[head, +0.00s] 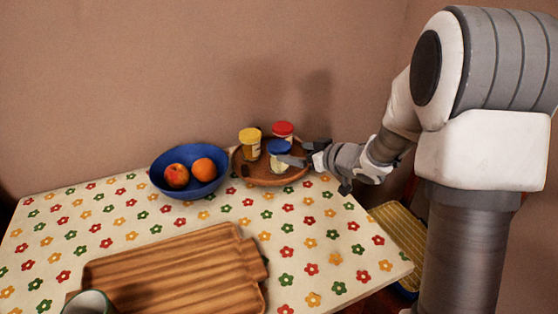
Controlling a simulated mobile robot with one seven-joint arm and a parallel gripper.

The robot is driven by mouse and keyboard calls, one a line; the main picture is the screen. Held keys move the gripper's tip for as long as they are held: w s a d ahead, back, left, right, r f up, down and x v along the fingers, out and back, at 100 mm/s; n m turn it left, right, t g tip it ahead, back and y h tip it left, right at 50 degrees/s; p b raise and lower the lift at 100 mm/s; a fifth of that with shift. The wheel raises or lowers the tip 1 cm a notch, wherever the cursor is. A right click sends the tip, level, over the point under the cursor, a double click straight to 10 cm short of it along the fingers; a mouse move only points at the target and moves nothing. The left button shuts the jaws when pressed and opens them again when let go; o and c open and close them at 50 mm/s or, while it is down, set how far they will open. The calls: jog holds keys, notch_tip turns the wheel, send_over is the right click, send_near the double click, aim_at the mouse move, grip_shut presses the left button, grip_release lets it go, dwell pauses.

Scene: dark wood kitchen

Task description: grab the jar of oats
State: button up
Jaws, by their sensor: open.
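Three lidded jars stand upright on a round brown wooden tray (243,172) at the back right of the table: a blue-lidded jar (279,149) in front, a yellow-lidded jar (250,145) to its left, and a red-lidded jar (283,130) behind. Their labels are too small to read, so I cannot tell which holds oats. My gripper (304,152) reaches in from the right and is open. One finger overlaps the right side of the blue-lidded jar in the picture; the other is farther back, to its right. I cannot tell whether the gripper touches the jar.
A blue bowl (161,184) with an apple (177,176) and an orange (204,169) stands left of the tray. A ridged wooden board (170,268) lies in front, with a cup (90,303) at its lower left. The flowered tablecloth (330,235) is clear at right. A wall stands behind.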

aim_at(285, 150)
jog(key=b+x, duration=0.1)
jog(key=x, duration=0.5)
jog(key=shift+f, duration=0.1)
jog(key=shift+w+r+b+x, duration=0.15)
jog(key=shift+b+x, duration=0.3)
jog(key=shift+x, duration=0.5)
jog(key=shift+w+r+b+x, duration=0.15)
jog(key=shift+b+x, duration=0.25)
jog(key=shift+x, duration=0.5)
jog(key=shift+r+b+x, duration=0.2)
jog(key=shift+b+x, duration=0.25)
jog(key=shift+x, duration=0.5)
jog(key=c, duration=1.5)
jog(key=shift+r, duration=0.1)
